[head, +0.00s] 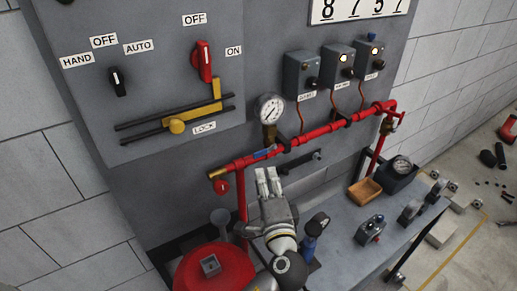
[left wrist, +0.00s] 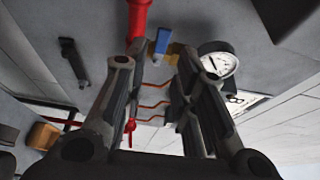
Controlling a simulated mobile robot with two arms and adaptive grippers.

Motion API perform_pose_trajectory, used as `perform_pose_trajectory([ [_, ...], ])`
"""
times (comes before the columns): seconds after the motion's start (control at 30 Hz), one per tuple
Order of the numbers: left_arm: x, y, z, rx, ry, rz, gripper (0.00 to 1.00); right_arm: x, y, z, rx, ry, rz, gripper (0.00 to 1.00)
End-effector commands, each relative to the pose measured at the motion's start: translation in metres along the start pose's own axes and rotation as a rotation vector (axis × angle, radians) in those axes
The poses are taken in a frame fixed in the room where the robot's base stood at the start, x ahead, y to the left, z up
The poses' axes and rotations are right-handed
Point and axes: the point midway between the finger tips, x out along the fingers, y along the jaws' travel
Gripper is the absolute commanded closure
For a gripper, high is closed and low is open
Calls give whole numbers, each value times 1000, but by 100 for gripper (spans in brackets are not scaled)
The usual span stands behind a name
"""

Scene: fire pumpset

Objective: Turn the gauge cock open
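The round white pressure gauge (head: 270,108) stands above the red pipe (head: 325,130) on a brass stem (head: 269,132). A small blue lever (head: 263,154), apparently the gauge cock's handle, lies along the pipe below the gauge. In the left wrist view, the gauge (left wrist: 217,62) is at the right and the blue lever (left wrist: 162,42) shows just beyond the fingertips. My left gripper (head: 267,174) is just below the lever, pointing up at it. Its fingers (left wrist: 158,65) are apart, with nothing between them. Contact with the lever cannot be told. My right gripper is out of view.
The grey cabinet (head: 150,70) carries a red switch (head: 202,60) and a yellow lock bar (head: 195,110). Three small boxes (head: 335,68) are at its right.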

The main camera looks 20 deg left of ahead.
Motion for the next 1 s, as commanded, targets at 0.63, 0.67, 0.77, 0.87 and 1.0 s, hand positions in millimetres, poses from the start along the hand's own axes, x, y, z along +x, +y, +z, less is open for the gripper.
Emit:
perform_pose_trajectory([
  [0.63,96,-1,0,1,0,1,74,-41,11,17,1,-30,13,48],
  [0.67,97,-1,0,1,0,1,74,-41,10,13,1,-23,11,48],
  [0.77,99,0,1,1,0,2,74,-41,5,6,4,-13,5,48],
  [0.87,99,0,1,0,0,2,74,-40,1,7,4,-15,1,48],
  [1.0,98,0,0,0,0,2,82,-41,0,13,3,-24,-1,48],
])
